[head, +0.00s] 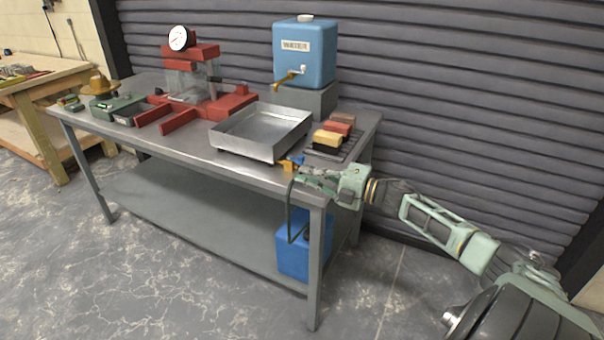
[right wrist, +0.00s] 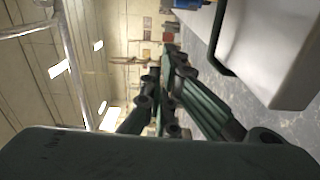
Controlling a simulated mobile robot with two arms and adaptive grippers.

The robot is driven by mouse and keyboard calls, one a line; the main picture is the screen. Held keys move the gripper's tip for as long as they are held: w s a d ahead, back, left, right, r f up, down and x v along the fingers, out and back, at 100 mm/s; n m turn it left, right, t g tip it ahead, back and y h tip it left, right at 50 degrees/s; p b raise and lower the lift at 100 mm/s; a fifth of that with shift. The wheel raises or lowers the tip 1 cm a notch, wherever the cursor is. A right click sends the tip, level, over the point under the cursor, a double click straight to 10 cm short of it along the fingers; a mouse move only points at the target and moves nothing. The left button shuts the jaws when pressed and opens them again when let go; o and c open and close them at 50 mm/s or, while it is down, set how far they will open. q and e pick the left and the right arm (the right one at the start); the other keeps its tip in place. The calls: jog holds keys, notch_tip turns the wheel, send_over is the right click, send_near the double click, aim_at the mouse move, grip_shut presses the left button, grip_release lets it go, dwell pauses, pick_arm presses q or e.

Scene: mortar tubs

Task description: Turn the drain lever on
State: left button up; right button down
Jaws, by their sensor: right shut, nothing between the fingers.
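A small valve with a yellow body and a blue lever (head: 296,160) sits at the front right corner of the metal tray (head: 247,150), with a dark hose (head: 290,210) hanging below it. My right gripper (head: 304,174) is shut and empty, close beside the valve at the table's front edge. I cannot tell whether it touches the lever. In the right wrist view my shut fingers (right wrist: 168,75) point past a blue piece (right wrist: 188,4) at the top edge and the dark hose (right wrist: 219,42). My left gripper is not in view.
A blue tank (head: 305,60) with a yellow tap lever (head: 286,78) stands on a grey block behind the tray. Coloured blocks (head: 333,132) lie on a dark rack right of the tray. A red press (head: 197,85) stands left. A blue canister (head: 300,250) sits below.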

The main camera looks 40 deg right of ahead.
jog(key=d, duration=0.1)
jog(key=s+d+f, duration=0.1)
jog(key=d, duration=0.1)
jog(key=shift+s+d+f, duration=0.2)
jog(key=shift+f, duration=0.15)
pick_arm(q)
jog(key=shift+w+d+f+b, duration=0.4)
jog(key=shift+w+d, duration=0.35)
pick_arm(e)
jog(key=s+d, duration=0.3)
jog(key=shift+r, duration=0.3)
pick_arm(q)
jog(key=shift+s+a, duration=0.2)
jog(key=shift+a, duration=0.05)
pick_arm(e)
jog(key=shift+a, duration=0.1)
